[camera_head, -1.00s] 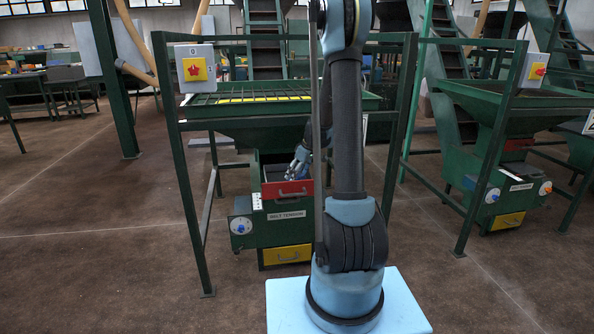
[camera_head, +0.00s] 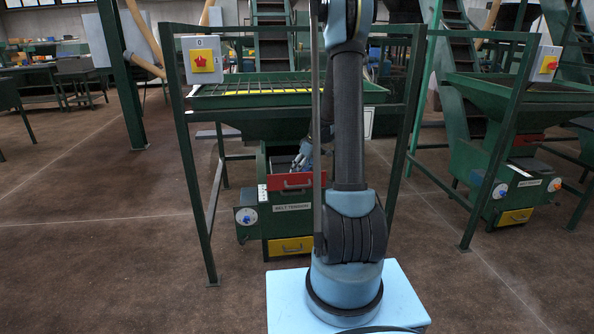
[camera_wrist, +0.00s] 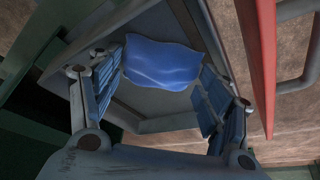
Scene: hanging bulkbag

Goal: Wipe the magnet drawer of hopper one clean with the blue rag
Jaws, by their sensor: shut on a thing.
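The hopper in front of me (camera_head: 265,122) is green with a grid on top. Its red-fronted drawer (camera_head: 283,181) is pulled out below; I take it for the magnet drawer. In the wrist view the red front (camera_wrist: 258,60) is at right and the grey tray floor (camera_wrist: 150,102) lies beneath my gripper. My gripper (camera_head: 304,157) is over the open drawer, partly hidden by my arm. The blue rag (camera_wrist: 163,63) lies between the fingers of my gripper (camera_wrist: 160,85), which is shut on it. Whether the rag touches the tray floor is unclear.
Green frame posts (camera_head: 197,170) stand around the hopper. A switch box (camera_head: 202,60) is on the left post. A yellow drawer (camera_head: 291,247) and a belt tension dial (camera_head: 246,216) are below. A second hopper (camera_head: 510,125) stands at right. Floor is open at left.

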